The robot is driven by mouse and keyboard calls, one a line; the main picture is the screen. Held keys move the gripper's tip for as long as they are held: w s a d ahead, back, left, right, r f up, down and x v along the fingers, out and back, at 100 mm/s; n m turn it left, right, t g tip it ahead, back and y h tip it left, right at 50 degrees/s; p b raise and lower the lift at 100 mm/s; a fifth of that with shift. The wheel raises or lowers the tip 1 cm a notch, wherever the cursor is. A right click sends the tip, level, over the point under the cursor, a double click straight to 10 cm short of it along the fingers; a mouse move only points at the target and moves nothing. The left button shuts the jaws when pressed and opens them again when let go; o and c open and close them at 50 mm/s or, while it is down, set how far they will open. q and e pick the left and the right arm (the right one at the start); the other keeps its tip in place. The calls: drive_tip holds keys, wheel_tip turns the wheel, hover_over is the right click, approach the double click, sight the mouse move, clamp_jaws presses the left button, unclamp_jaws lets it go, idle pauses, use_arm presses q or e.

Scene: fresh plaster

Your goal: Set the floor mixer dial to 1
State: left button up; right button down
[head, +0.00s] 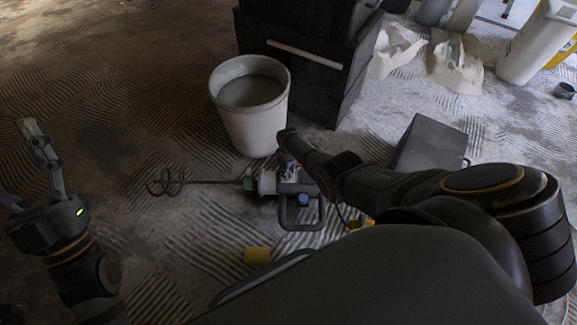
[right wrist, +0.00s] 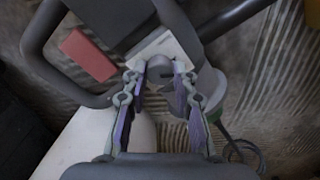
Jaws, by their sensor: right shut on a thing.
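The floor mixer (head: 267,183) lies on the floor, its whisk (head: 166,184) pointing left and its dark frame handle (head: 301,226) toward me. In the right wrist view, the grey round dial (right wrist: 159,67) sits on a pale plate (right wrist: 167,45) of the mixer. My right gripper (right wrist: 160,80) is shut on the dial, one finger on each side; its arm hides part of the mixer in the head view. The dial's marks and setting cannot be read. My left gripper (head: 17,158) is open and empty at the far left, away from the mixer.
A white bucket (head: 256,128) of grey mix stands just behind the mixer. A black case stack (head: 300,60) is behind it. A grey box (head: 430,143) stands to the right. A yellow block (head: 257,256) lies in front. Floor at left is clear.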

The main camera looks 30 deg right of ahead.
drive_tip(key=c, duration=1.1)
unclamp_jaws()
drive_tip(key=shift+o, duration=0.2)
wheel_tip(320, 180, up, 12)
